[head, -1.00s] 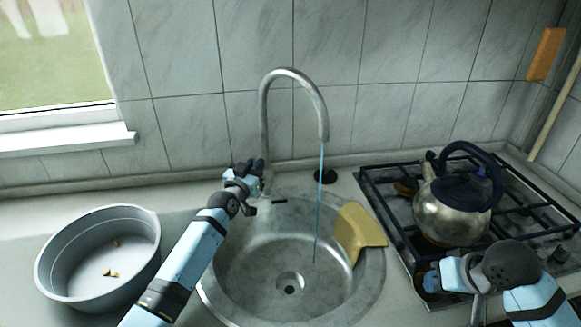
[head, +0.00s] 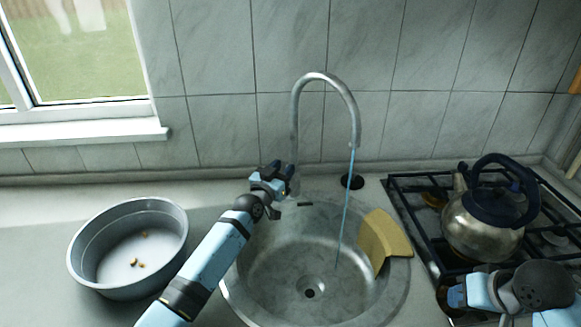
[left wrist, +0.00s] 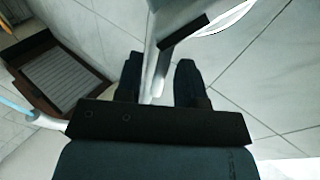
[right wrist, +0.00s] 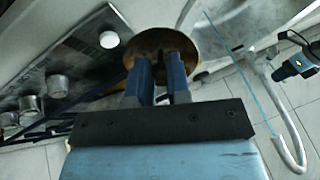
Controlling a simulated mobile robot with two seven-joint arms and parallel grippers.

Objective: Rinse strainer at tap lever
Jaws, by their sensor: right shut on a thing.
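The curved grey tap (head: 322,78) stands behind the round steel sink (head: 310,262); a thin blue water stream (head: 346,205) falls from its spout into the basin. My left gripper (head: 288,172) is beside the tap's base. In the left wrist view its fingers (left wrist: 158,80) are apart around a pale metal part of the tap, with a dark lever-like piece (left wrist: 185,33) beyond. My right gripper (head: 455,296) is right of the sink, by the stove's front. In the right wrist view it is shut on a round brownish thing (right wrist: 150,42), apparently the strainer; the fingers partly hide it.
A yellow folded cloth-like piece (head: 383,238) lies over the sink's right edge. A metal kettle (head: 483,225) stands on the gas stove (head: 425,215) at right. A grey basin (head: 80,272) with a few small brown bits stands on the counter at left.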

